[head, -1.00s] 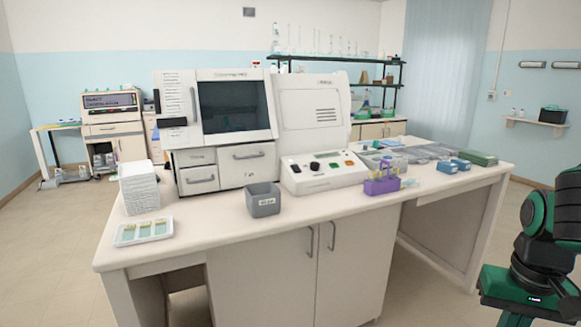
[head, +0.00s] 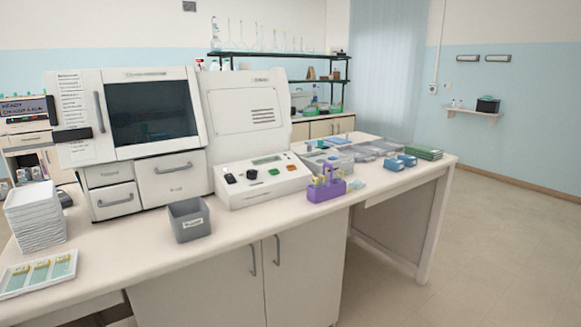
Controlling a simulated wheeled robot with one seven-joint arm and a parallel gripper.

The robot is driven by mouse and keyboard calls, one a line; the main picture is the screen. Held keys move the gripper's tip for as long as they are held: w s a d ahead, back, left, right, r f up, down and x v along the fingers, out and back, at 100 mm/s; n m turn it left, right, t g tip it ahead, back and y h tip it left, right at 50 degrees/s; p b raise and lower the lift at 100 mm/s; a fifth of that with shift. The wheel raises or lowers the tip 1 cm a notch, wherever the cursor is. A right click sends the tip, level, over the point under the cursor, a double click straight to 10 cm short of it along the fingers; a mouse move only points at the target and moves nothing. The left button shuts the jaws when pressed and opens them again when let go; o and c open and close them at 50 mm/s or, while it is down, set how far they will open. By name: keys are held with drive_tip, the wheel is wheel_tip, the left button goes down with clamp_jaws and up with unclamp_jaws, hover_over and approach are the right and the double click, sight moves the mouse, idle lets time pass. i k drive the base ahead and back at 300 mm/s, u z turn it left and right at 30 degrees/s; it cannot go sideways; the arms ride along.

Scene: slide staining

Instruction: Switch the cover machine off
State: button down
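The cover machine appears to be the large white machine (head: 240,90) on the bench, with a dark window (head: 152,112) and drawers (head: 171,178) at its left. A low white control panel (head: 262,181) juts out at its front right. The panel carries a small display, a black switch (head: 230,178), a dark knob (head: 251,174), a green button (head: 274,171) and a red-orange button. The switch's position is too small to tell. My gripper is not in view.
A grey bin (head: 189,219) and a purple rack (head: 327,187) stand before the machine. A slide tray (head: 38,273) and a white stack (head: 35,217) are at the left. Blue boxes (head: 393,165) lie right. The floor (head: 490,240) right of the bench is clear.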

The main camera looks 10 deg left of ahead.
sight(230, 178)
drive_tip(key=z, duration=1.15)
drive_tip(key=i, duration=1.3)
drive_tip(key=u, duration=3.3)
drive_tip(key=i, duration=0.55)
